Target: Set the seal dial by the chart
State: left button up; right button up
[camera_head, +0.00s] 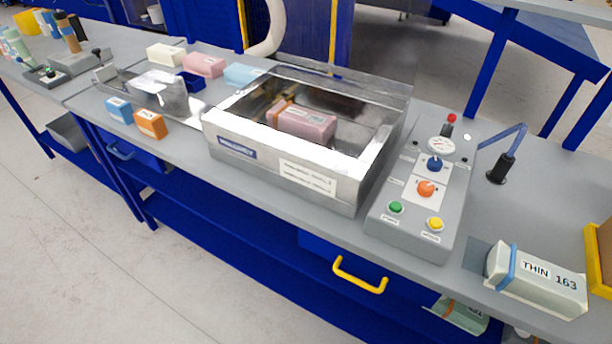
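The control panel (419,205) is a grey sloped box right of the machine. It carries a blue knob (434,163), an orange knob (425,189), a green button (395,207), a yellow button (435,223) and a round white gauge (441,147). Which knob is the seal dial cannot be read; the labels are too small. The steel machine (272,167) has a clear raised lid and holds a pink foam block (303,123) with an orange band. No chart can be made out for certain. Neither of my grippers is in view.
A white block marked THIN 163 (540,283) lies at the right, near a yellow-edged box (598,262). A black stand with a blue arm (501,168) stands behind it. Blue (118,109) and orange (150,124) blocks lie left of the machine. Bare tabletop shows at right.

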aim_at(426, 189)
jog(key=j+z, duration=0.2)
jog(key=z, duration=0.9)
